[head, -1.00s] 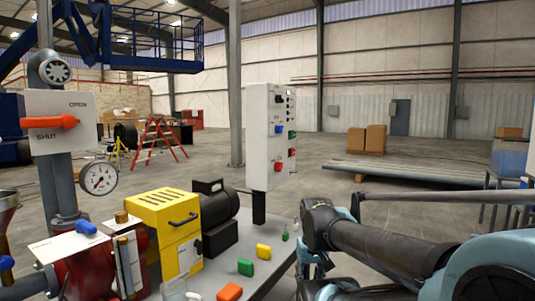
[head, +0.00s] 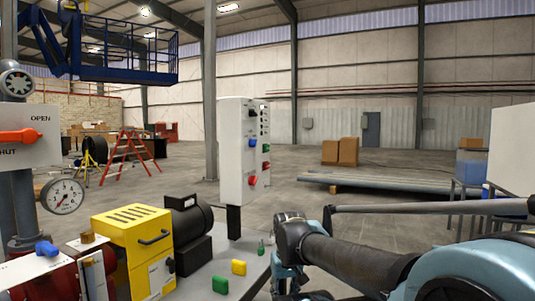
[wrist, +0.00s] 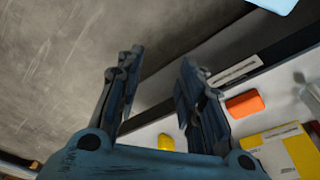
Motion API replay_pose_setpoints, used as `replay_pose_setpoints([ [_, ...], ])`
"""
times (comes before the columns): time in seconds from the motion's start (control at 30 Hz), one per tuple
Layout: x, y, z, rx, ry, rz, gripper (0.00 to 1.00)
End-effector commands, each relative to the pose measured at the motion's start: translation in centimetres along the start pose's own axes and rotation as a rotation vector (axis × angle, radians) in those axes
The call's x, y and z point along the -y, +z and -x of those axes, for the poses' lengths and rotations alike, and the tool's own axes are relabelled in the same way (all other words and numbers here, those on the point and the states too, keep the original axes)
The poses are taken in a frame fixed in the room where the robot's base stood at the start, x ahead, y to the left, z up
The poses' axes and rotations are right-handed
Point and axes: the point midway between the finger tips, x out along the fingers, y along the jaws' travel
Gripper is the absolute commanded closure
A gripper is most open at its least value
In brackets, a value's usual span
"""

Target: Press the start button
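The white control box (head: 231,150) stands on a black post at the far end of the bench. Its narrow right face carries a blue button (head: 252,143), a green button (head: 266,148), red buttons (head: 252,181) and black switches. The labels are too small to read, so I cannot tell which one is the start button. My gripper shows in the wrist view (wrist: 157,78) with its two fingers spread and nothing between them. In the head view the end of my arm is low, right of the box and apart from it.
An orange block (wrist: 244,104) shows in the wrist view. Valves and a gauge (head: 63,196) stand left.

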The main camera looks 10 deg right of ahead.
Motion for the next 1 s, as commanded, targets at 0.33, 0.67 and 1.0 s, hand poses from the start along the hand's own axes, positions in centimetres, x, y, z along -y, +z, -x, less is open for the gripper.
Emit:
replay_pose_setpoints([
  [0.33, 0.0, 0.0, 0.0, 0.0, 0.0, 0.0, 1.0],
  [0.67, 0.0, 0.0, 0.0, 0.0, 0.0, 0.0, 1.0],
  [1.0, 0.0, 0.0, 0.0, 0.0, 0.0, 0.0, 1.0],
])
